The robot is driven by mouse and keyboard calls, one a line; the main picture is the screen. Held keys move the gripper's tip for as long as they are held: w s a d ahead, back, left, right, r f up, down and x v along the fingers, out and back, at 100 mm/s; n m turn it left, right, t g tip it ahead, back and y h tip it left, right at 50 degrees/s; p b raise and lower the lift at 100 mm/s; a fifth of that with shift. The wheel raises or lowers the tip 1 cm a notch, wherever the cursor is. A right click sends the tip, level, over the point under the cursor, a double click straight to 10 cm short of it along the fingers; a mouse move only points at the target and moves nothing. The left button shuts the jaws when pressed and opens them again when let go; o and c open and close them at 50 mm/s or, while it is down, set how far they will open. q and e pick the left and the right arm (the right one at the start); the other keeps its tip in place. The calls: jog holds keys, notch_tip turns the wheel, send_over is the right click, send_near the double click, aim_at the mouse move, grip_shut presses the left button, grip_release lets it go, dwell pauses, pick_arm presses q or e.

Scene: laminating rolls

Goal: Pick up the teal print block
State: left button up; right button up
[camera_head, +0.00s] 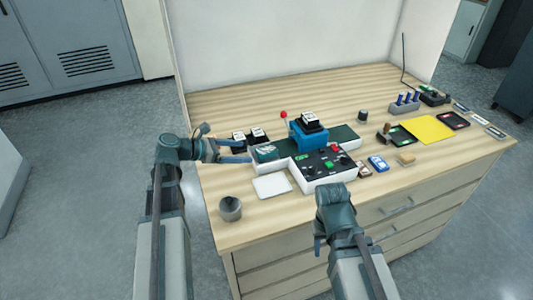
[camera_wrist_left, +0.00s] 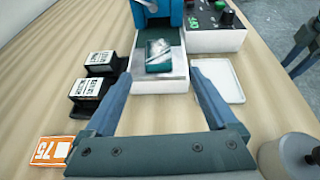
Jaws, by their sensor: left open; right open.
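The teal print block (camera_head: 267,153) lies on the white left end of the laminating machine's bed. In the left wrist view the teal block (camera_wrist_left: 158,56) is ahead of the fingers, with a glossy, pale-streaked top. My left gripper (camera_head: 246,152) is open and empty, its fingers pointing right towards the block. In the left wrist view the left gripper (camera_wrist_left: 160,74) has its fingers spread wider than the block, which is apart from them. My right gripper (camera_head: 322,240) is at the table's front edge, away from the block; its fingers are hard to make out.
A blue press (camera_head: 309,138) and a control box (camera_head: 323,168) stand right of the block. Two black-and-white cartons (camera_wrist_left: 93,90) stand left. A white tray (camera_wrist_left: 226,80) is on the right, with a grey cup (camera_head: 230,209) nearer. An orange 75 card (camera_wrist_left: 53,149) lies left.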

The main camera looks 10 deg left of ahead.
aim_at(258, 152)
pick_arm(q)
jog(key=b+x, duration=0.2)
jog(key=x, duration=0.3)
jog(key=shift+a+f, duration=0.2)
jog(key=shift+w+d, duration=0.15)
jog(key=c, duration=1.4)
jog(key=shift+r, duration=0.15)
jog(key=shift+c, duration=0.2)
notch_tip(258, 152, up, 10)
jog(key=p, duration=1)
